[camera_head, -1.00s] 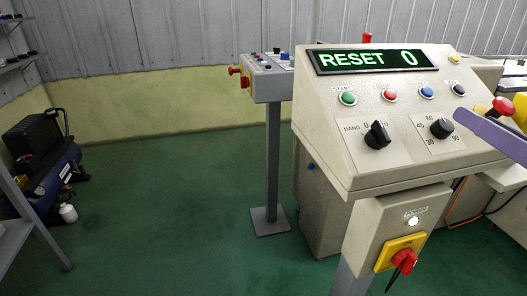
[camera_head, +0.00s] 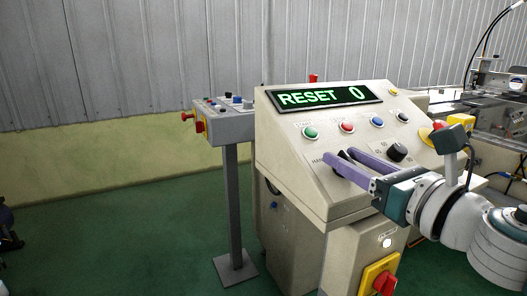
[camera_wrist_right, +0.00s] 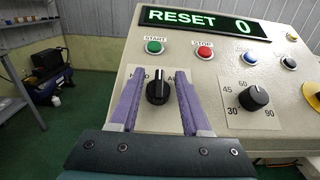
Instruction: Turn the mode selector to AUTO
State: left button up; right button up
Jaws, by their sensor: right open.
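The mode selector (camera_wrist_right: 158,91) is a black knob on the sloped face of the beige control console (camera_head: 300,150). In the right wrist view its grip stands about upright, toward the 0 position between HAND and AUTO; the AUTO label is partly covered by a finger. My right gripper (camera_head: 338,155) is open, with its two purple fingers reaching up the panel. In the right wrist view the fingers (camera_wrist_right: 158,76) lie on the left and right of the knob, with gaps visible. In the head view they hide most of the knob. My left gripper is not in view.
A second black dial (camera_wrist_right: 254,97) marked 30 to 90 sits right of the selector. Green (camera_wrist_right: 154,47), red (camera_wrist_right: 205,52) and blue (camera_wrist_right: 243,58) buttons line the panel above. The display (camera_head: 318,97) reads RESET 0. A red rotary switch (camera_head: 385,283) is below.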

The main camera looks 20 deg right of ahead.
jog(key=shift+w, duration=0.2)
grip_shut()
dwell(0.3)
